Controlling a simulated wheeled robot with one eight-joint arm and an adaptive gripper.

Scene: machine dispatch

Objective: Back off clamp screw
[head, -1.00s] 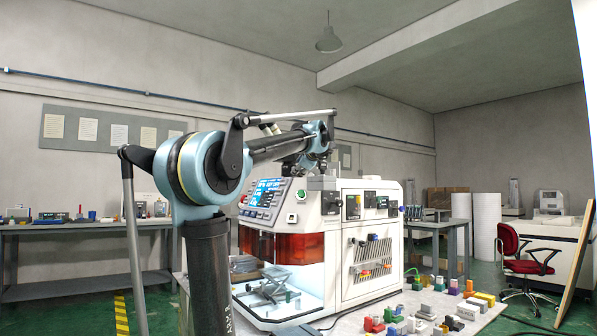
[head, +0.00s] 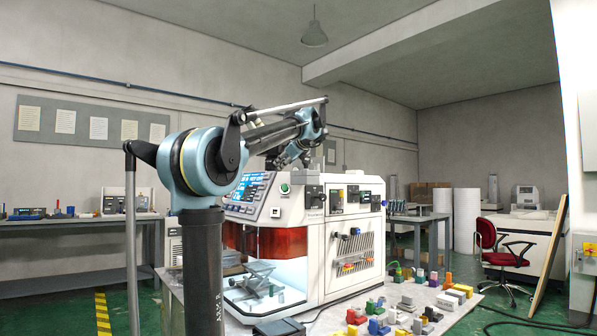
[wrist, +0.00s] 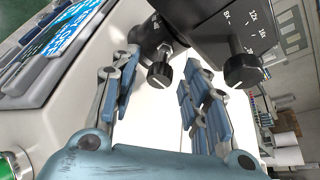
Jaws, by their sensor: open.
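A second, similar black knob (wrist: 243,68) is to the right, outside the right finger. I cannot tell which knob is the clamp screw. Neither knob is clearly touched. In the head view my gripper (head: 298,150) is small, above the white machine (head: 345,235); the knobs cannot be made out there.
The machine's control panel (head: 248,195) with blue screen is close to my arm; its edge also fills the left of the wrist view. Several coloured blocks (head: 405,310) lie on the table at front right. A red chair (head: 488,235) stands far right.

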